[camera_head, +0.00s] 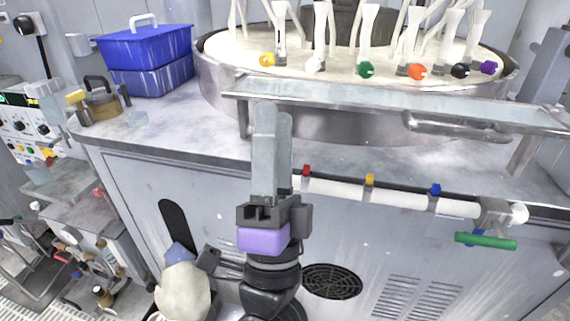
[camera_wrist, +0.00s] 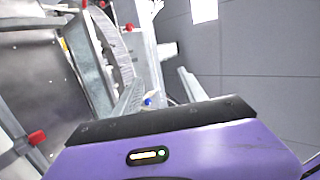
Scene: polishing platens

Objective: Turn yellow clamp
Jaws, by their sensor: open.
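Two yellow parts show in the head view, and I cannot tell for certain which is the clamp. One is a round yellow knob (camera_head: 267,60) at the left end of a row of coloured knobs on the round platen. The other is a small yellow clip (camera_head: 370,180) on the white pipe along the bench front. My gripper (camera_head: 272,110) points upward in front of the bench, left of the yellow clip and below the yellow knob. Its long grey fingers are empty. In the wrist view the fingers (camera_wrist: 163,78) stand apart; no yellow clamp is clearly visible there.
A red clip (camera_head: 306,170) and a blue clip (camera_head: 436,189) flank the yellow one on the pipe. A green handle (camera_head: 486,241) sits at the pipe's right end. A metal rail (camera_head: 400,100) crosses before the platen. A blue box (camera_head: 148,60) stands at left.

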